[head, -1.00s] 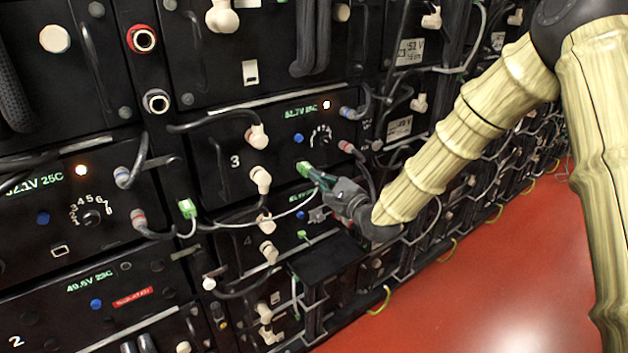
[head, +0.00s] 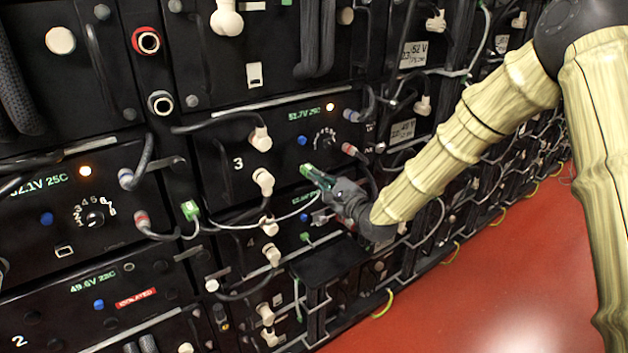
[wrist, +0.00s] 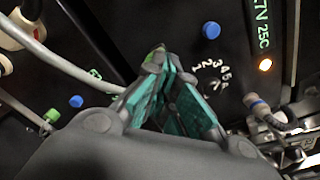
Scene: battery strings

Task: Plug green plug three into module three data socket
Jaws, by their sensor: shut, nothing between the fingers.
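Module three (head: 215,165) is the black panel marked 3, with a lit 51.7V 25C readout. A small green plug (head: 305,170) is at the lower part of its face, just ahead of my fingertips. My gripper (head: 320,178) is shut at the plug, its teal finger pads pointing at the panel. In the wrist view a green bit of the plug (wrist: 153,52) shows past the left fingertip. The fingers hide the data socket, so I cannot tell how deep the plug sits. A pale cable (head: 262,222) runs left from near my fingers.
Another green plug (head: 189,210) is in the panel to the left. Cream connectors (head: 262,180) and drooping cables crowd module three's left side. A grey cable (wrist: 75,68) crosses the wrist view's left. A black ledge (head: 325,262) juts out below my gripper. The red floor is clear.

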